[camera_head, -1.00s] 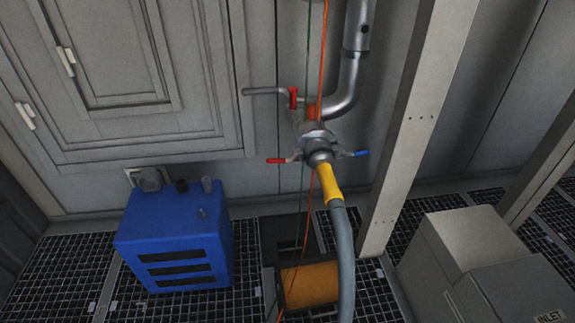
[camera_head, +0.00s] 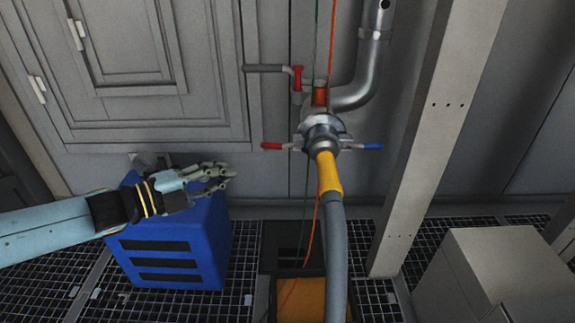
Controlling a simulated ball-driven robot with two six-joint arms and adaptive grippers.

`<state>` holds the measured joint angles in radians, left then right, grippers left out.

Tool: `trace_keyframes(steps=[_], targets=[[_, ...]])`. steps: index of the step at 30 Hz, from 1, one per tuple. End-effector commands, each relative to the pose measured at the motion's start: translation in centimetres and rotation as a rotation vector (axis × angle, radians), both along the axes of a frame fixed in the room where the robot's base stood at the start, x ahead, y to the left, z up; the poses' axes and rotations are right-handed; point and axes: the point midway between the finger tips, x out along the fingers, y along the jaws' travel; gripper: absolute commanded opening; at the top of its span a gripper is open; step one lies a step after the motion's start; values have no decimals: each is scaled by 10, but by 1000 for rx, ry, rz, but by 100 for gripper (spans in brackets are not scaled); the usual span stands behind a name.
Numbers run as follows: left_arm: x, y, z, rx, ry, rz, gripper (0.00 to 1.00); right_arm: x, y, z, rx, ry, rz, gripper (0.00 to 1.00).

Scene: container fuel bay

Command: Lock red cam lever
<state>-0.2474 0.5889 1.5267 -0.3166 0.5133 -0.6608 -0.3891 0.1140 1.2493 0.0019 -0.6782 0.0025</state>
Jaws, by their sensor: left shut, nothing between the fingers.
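The red cam lever (camera_head: 272,146) sticks out to the left from the metal coupling (camera_head: 322,134), about level, with a red grip at its end. The blue cam lever (camera_head: 371,146) sticks out to the right of the same coupling. A grey hose with a yellow collar (camera_head: 328,172) hangs from the coupling. My left gripper (camera_head: 232,173) comes in from the left, below and to the left of the red lever, apart from it. It is shut and empty, in front of the blue box. My right gripper is not in view.
A blue box (camera_head: 172,250) stands on the floor grating under my left arm. A valve handle (camera_head: 270,69) and pipe sit above the coupling. Thin orange and green lines hang beside the hose. A pale post (camera_head: 432,130) and grey box (camera_head: 490,262) stand at right.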

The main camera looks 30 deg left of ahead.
Motion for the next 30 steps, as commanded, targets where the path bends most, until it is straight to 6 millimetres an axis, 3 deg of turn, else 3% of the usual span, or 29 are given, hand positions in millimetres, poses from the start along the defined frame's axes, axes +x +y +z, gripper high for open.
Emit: trace_keyframes(steps=[11,17,23,30], targets=[[1,1,-1,-1,2,2,0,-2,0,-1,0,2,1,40],[11,-3,-5,-2,2,2,0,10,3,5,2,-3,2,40],[41,-15,-10,-4,1,3,0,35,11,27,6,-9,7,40],[89,-33,-13,-4,0,5,0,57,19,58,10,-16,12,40]])
